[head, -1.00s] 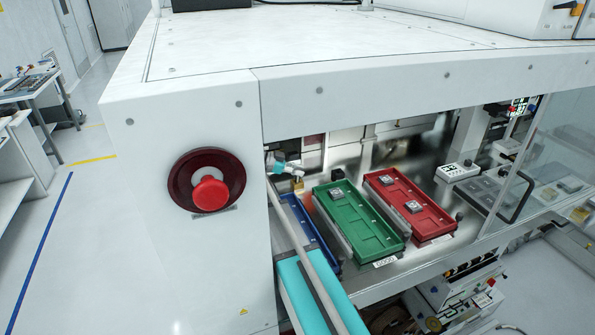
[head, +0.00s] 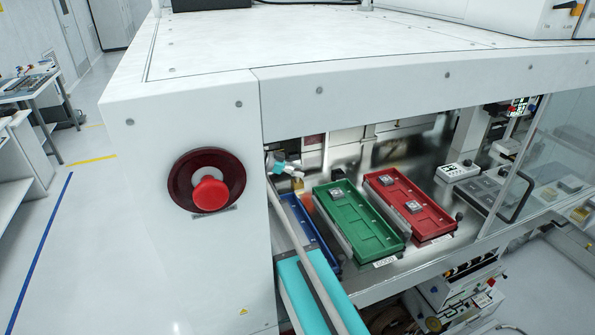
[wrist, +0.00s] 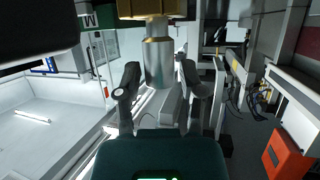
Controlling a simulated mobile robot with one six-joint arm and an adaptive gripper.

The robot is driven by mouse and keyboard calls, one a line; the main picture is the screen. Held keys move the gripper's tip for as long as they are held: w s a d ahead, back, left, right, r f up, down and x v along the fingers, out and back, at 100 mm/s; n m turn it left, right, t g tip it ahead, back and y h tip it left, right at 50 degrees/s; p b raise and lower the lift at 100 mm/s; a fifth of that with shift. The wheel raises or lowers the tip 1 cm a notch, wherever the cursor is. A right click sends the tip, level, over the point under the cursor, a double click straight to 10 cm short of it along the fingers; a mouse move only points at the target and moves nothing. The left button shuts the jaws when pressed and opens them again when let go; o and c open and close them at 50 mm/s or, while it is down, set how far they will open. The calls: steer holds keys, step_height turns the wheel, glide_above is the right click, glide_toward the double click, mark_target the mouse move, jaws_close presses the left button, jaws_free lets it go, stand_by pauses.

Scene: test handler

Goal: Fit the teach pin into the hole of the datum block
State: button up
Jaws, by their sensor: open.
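In the wrist view, the silver teach pin (wrist: 158,62) is a smooth cylinder with its far end at the brass-coloured datum block (wrist: 152,8). A narrower section shows where the pin meets the block; how deep it sits in the hole is hidden. My gripper (wrist: 158,82) is open, with one finger on each side of the pin and a visible gap at both. In the head view, my gripper (head: 284,167) is small, inside the machine bay, just above the small gold datum block (head: 297,186). The pin cannot be made out there.
The machine's white front panel, with a red stop button (head: 210,194), stands left of the bay. An orange-red box (wrist: 287,152) shows in the wrist view.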

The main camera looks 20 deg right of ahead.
steer(key=shift+r, duration=0.1)
stand_by(0.3)
steer(key=shift+r+p, duration=0.95)
steer(key=shift+p, duration=0.05)
steer(key=o, duration=0.6)
steer(key=shift+c, duration=0.2)
step_height(320, 180, up, 9)
steer(key=p, duration=0.9)
steer(key=shift+r+p, duration=0.4)
